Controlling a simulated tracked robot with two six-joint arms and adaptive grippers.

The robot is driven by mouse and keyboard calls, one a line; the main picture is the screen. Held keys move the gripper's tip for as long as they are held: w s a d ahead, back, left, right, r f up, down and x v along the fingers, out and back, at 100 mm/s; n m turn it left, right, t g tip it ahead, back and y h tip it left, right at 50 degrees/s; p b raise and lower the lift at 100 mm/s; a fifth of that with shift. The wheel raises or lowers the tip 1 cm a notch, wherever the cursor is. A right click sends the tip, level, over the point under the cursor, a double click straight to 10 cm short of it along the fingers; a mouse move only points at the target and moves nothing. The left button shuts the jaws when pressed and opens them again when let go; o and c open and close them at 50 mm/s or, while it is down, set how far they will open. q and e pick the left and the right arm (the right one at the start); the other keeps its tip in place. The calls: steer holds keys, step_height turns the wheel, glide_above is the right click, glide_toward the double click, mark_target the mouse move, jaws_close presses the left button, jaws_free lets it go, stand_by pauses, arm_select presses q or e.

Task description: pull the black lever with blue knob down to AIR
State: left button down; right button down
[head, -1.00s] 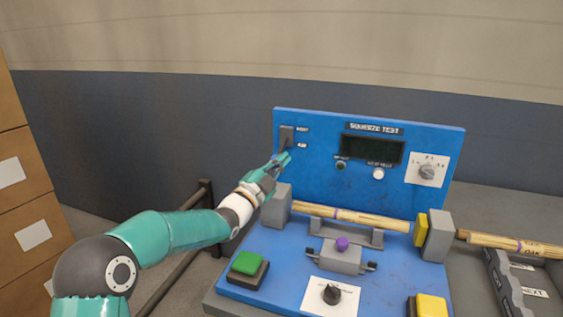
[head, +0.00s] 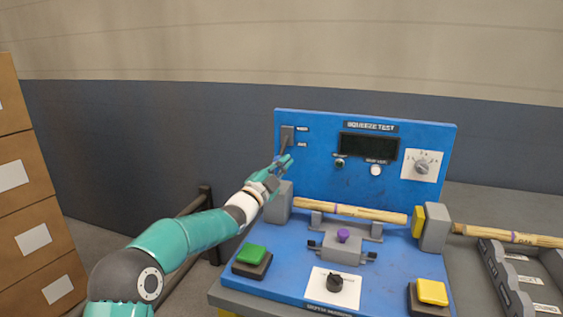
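The lever's dark slotted plate (head: 287,134) is at the upper left of the blue upright panel in the head view. Two small labels stand to its right; the lower one seems to read AIR. The thin dark lever slants down from the plate to my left gripper (head: 284,162). A bit of blue, likely the knob (head: 278,158), shows at the teal fingertips. The fingers cover most of it, and I cannot tell whether they are closed on it. My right gripper is not in view.
The blue panel (head: 340,185) also carries a dark display (head: 369,146), a dial (head: 422,167) and small buttons. Below are a wooden rod (head: 350,213), a green button (head: 251,254) and a yellow button (head: 432,292). A dark rail (head: 206,200) stands behind my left arm.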

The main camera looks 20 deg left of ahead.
arm_select(q)
steer(key=shift+f, duration=0.15)
steer(key=shift+d+b, duration=0.25)
steer(key=shift+b, duration=0.05)
steer(key=d+b+v, duration=0.2)
steer(key=b+v, duration=0.2)
steer(key=v, duration=0.5)
steer(key=shift+s+d+r, duration=0.3)
steer(key=shift+s+d, duration=0.05)
steer(key=shift+s, duration=0.05)
